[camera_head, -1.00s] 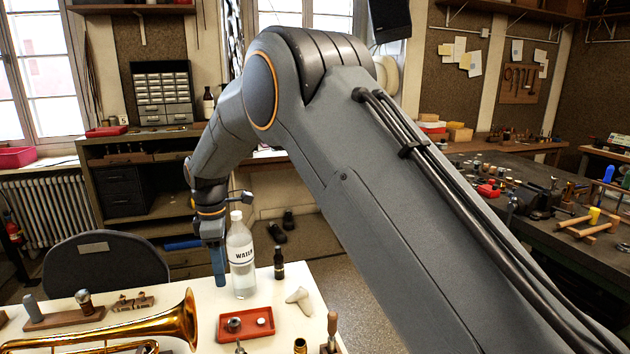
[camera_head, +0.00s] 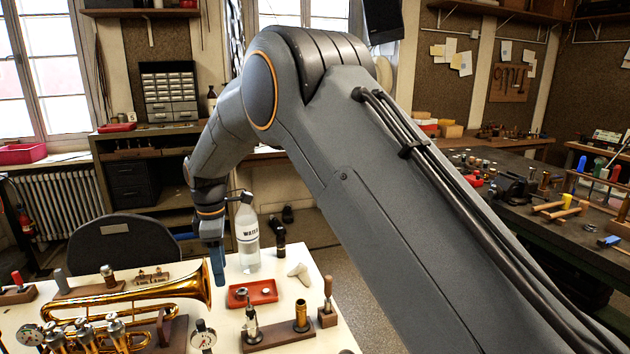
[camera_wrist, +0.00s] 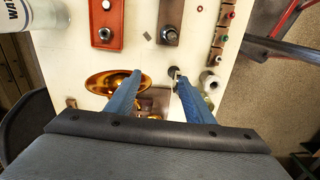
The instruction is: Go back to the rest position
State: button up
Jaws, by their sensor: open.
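My gripper (camera_head: 219,266) hangs fingers down above the white table (camera_head: 225,322), just left of the water bottle in the head view. In the wrist view its two blue fingers (camera_wrist: 157,78) are spread apart with nothing held between them. The bell of the brass horn (camera_wrist: 105,83) lies below and beside the left finger. In the head view the horn (camera_head: 150,290) lies on the table to the left of my gripper. My arm covers much of the middle of the head view.
The water bottle (camera_head: 247,240) stands upright close to my gripper. A red tray (camera_head: 262,297), a wooden holder (camera_head: 278,334) with parts and a dial gauge (camera_head: 203,336) are nearby. A dark chair (camera_head: 125,240) stands behind the table. A cluttered workbench (camera_head: 560,230) is at right.

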jog(key=s+d+f+m+b, duration=0.1)
jog(key=s+d+m+b, duration=0.3)
jog(key=d, duration=0.9)
jog(key=d+f+m+b, duration=0.1)
jog(key=d+f+m, duration=0.1)
jog(key=d+m, duration=0.8)
jog(key=s+d+f+m+b, duration=0.2)
jog(key=s+d+f+m, duration=0.1)
jog(key=s+d, duration=0.6)
jog(key=s+d+f+m+b, duration=0.3)
jog(key=s+d, duration=0.5)
jog(key=d, duration=0.3)
jog(key=shift+s+f+m+t, duration=0.15)
jog(key=shift+s+m+t, duration=0.15)
jog(key=shift+s+m, duration=0.15)
jog(key=shift+w+d, duration=0.1)
